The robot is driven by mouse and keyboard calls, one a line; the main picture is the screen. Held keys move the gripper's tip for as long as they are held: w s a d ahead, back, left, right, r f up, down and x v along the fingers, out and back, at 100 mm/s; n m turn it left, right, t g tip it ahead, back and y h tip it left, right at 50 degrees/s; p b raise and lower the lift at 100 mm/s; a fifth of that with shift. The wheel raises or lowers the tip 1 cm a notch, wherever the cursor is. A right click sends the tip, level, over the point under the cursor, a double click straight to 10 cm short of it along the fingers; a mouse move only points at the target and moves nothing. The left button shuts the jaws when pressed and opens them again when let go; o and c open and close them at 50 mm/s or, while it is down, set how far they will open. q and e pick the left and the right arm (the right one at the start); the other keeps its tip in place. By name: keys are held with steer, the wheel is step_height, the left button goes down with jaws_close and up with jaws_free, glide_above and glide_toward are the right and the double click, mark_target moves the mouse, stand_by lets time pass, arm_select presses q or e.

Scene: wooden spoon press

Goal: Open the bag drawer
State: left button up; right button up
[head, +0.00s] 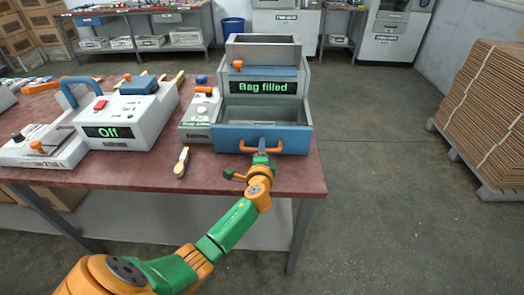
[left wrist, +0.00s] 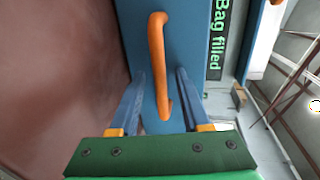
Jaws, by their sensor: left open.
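The bag drawer (head: 228,138) is the blue front at the bottom of a grey machine on the red table. A grey hollow shows behind its top edge. An orange handle (head: 245,148) is fixed across the front. My left gripper (head: 261,153) is at this handle, its fingers largely hidden by the wrist in the head view. In the left wrist view, the open fingers of my left gripper (left wrist: 160,75) stand on either side of the orange handle (left wrist: 157,50), with visible gaps to it. The blue drawer front (left wrist: 188,40) is behind. My right gripper is not in view.
The machine's green display (head: 263,87) reads "Bag filled". A smaller grey device (head: 201,112) stands left of it, and a white machine (head: 120,128) reads "Off". A wooden spoon (head: 181,162) lies near the table's front edge.

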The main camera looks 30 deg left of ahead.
arm_select(q)
steer(key=shift+w+a+f, duration=0.1)
steer(key=shift+w, duration=0.05)
jaws_close()
stand_by(1.4)
